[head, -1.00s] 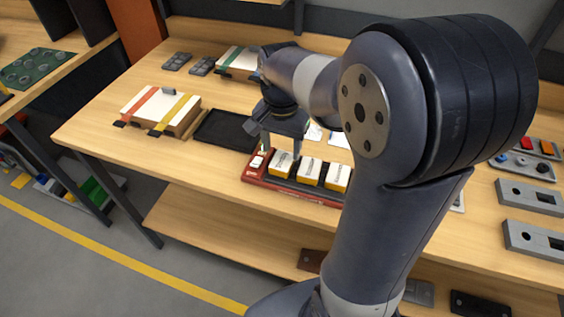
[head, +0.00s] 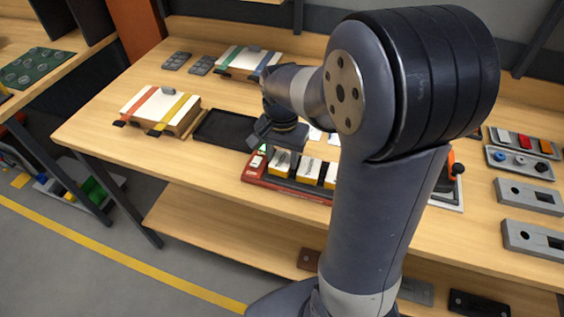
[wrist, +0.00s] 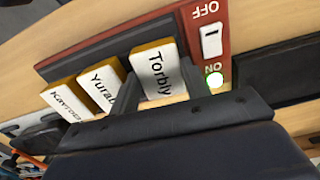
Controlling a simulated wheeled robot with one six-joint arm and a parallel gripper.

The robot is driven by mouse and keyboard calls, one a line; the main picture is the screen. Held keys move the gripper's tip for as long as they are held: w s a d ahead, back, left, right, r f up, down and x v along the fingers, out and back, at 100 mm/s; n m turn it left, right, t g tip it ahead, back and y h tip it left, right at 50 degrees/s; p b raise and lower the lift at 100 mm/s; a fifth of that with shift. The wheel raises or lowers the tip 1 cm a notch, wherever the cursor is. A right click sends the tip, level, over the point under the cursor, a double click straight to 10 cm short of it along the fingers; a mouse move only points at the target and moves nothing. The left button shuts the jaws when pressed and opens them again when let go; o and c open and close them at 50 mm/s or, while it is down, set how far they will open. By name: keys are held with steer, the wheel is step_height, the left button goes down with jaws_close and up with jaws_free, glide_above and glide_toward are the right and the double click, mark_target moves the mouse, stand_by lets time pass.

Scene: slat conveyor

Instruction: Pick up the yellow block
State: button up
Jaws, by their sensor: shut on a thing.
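Three yellow blocks with white labelled tops stand in a row on the dark belt of a red-framed conveyor (head: 262,179). The end block, labelled "Torbly" (wrist: 158,72), is between the fingers of my gripper (wrist: 160,88). My gripper (head: 279,156) is shut on it from above in the head view, low over the conveyor's left end. The middle block (head: 308,168) and the far block (head: 331,175) stand apart from it; their labels are partly covered in the wrist view. My arm hides the conveyor's right part in the head view.
A switch (wrist: 211,39) marked OFF and ON, with a lit green lamp (wrist: 214,80), is on the conveyor's end. A black tray (head: 222,128) lies to the left. A white-topped box with red and yellow straps (head: 160,107) stands farther left. Grey fixtures (head: 530,196) line the right.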

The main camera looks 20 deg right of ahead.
mark_target(282, 160)
step_height(282, 160, up, 10)
stand_by(0.6)
